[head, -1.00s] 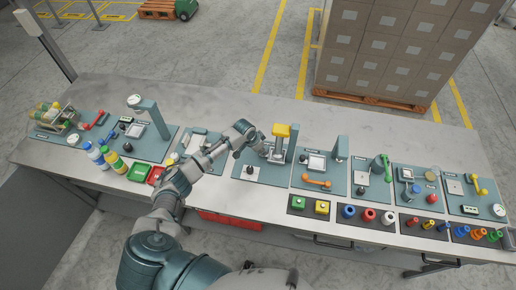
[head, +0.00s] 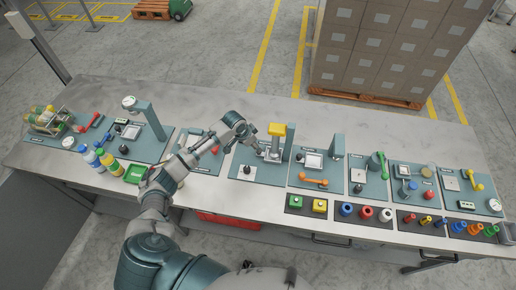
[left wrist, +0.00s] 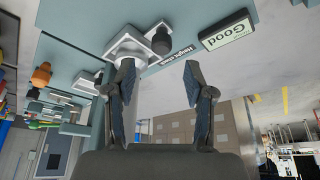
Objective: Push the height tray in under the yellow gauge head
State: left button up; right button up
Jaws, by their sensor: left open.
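The yellow gauge head (head: 277,129) sits on a teal post at the middle station. The pale height tray (head: 271,157) is low beside the post, below the gauge head. In the left wrist view the tray (left wrist: 128,45) has a dark knob (left wrist: 160,42) at its side, near a "Height" label. My left gripper (head: 252,141) is just left of the tray. In the left wrist view its two fingers (left wrist: 159,66) are apart with nothing between them, and the knob shows beyond the gap. The gauge head is not visible there. My right gripper is not in view.
A display reading "Good" (left wrist: 228,30) stands near the knob. A white plate with a dark knob (head: 247,171) lies at the station's front. An orange handle (head: 313,182) is on the station to the right. The bench behind the stations is clear.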

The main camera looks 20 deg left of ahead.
pick_arm(q)
jog(key=v, duration=0.5)
jog(key=shift+s+r, duration=0.1)
jog(key=shift+r, duration=0.15)
jog(key=shift+f, duration=0.1)
